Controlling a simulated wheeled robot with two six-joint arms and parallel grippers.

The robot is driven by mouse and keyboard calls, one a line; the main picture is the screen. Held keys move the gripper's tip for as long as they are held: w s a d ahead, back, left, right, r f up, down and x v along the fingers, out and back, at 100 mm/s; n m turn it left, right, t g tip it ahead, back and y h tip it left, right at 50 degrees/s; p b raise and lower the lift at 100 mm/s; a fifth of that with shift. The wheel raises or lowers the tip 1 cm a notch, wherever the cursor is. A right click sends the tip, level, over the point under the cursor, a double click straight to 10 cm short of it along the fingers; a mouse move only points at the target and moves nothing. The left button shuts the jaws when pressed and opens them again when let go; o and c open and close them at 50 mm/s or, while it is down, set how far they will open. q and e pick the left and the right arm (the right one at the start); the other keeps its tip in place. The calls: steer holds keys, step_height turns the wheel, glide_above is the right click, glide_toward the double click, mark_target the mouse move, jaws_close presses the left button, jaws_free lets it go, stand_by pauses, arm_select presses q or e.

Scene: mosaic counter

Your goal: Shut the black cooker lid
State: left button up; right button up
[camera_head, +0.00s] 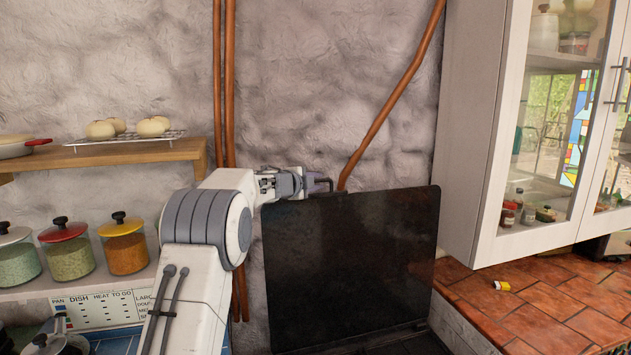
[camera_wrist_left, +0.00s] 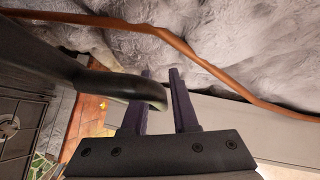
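The black cooker lid (camera_head: 350,265) stands upright, raised, in the middle of the head view. My left arm reaches over from the left, and my left gripper (camera_head: 318,184) is at the lid's top edge, near its left corner. In the left wrist view the two dark fingers of the left gripper (camera_wrist_left: 160,75) are apart. A black rounded bar, seemingly part of the lid (camera_wrist_left: 110,84), crosses in front of one finger, its end between them. I cannot tell whether they touch. Part of the cooker top (camera_wrist_left: 22,125) shows there. My right gripper is not in view.
A white glass-door cabinet (camera_head: 475,120) hangs at the right above a red tiled counter (camera_head: 545,300). Shelves with lidded jars (camera_head: 68,250) and a rack of buns (camera_head: 125,138) are at the left. Copper pipes (camera_head: 225,90) run along the stone wall behind the lid.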

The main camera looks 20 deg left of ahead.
arm_select(q)
jaws_close()
stand_by(1.3)
